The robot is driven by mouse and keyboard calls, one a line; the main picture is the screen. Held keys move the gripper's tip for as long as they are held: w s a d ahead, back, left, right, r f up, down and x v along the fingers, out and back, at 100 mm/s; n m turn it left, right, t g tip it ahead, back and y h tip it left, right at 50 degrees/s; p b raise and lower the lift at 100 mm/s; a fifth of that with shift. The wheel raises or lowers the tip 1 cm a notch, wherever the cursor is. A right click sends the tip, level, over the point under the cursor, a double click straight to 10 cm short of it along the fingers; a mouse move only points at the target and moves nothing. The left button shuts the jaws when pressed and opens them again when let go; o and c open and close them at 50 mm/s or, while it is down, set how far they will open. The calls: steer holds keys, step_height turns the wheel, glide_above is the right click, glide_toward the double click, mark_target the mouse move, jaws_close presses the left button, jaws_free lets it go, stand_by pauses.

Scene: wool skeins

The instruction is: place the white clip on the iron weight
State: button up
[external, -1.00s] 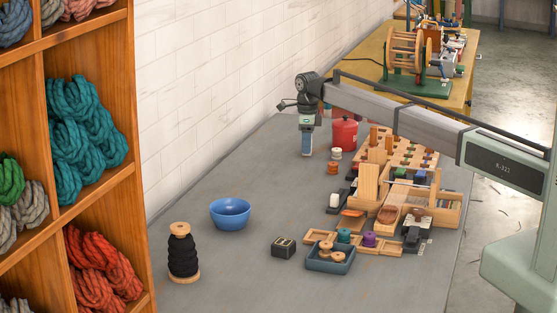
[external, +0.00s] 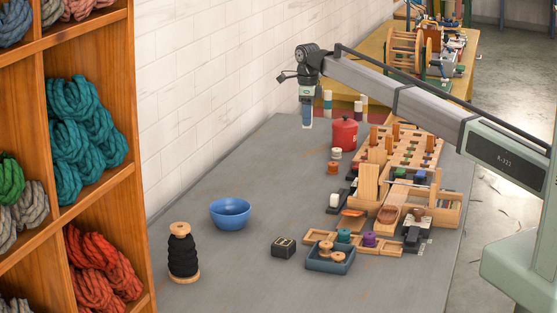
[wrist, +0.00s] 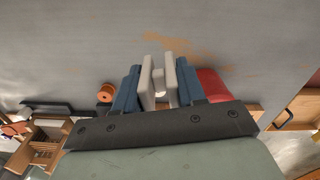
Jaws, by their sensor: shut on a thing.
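My gripper (external: 307,124) hangs above the far left part of the grey table, well apart from the dark block. In the wrist view its blue fingers (wrist: 158,84) are closed around a small white piece (wrist: 160,86), which appears to be the white clip; it is mostly hidden between the pale finger pads. In the external view the clip cannot be made out. A small dark block (external: 283,247) with pale marks on top, probably the iron weight, sits on the table in front, between the blue bowl and the blue-grey tray. Nothing visible rests on it.
A blue bowl (external: 230,213) and a black yarn spool (external: 182,254) stand at left. A blue-grey tray (external: 328,265) holds wooden spools. A red canister (external: 344,133) and wooden racks (external: 408,149) stand on the right. The table's middle left is clear.

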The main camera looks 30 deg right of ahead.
steer(key=shift+a+r, duration=0.1)
steer(key=shift+r, duration=0.2)
steer(key=s+a+r+n, duration=0.1)
steer(key=s+a, duration=0.4)
steer(key=a, duration=0.5)
steer(key=s+a+r+n, duration=0.15)
steer(key=s+a, duration=0.35)
steer(key=a, duration=0.5)
steer(key=s+a+n, duration=0.2)
steer(key=s+a, duration=0.3)
steer(key=a, duration=0.5)
steer(key=s+a+r+n, duration=0.1)
steer(key=s+a, duration=0.5)
steer(key=s, duration=0.3)
steer(key=s+a+r+n, duration=0.1)
steer(key=s+a, duration=0.5)
steer(key=s, duration=0.4)
steer(key=n, duration=0.6)
glide_above(283, 242)
steer(key=shift+f+n, duration=0.8)
steer(key=shift+f, duration=1.9)
steer(key=shift+f+n, duration=0.75)
steer(key=shift+f, duration=1.95)
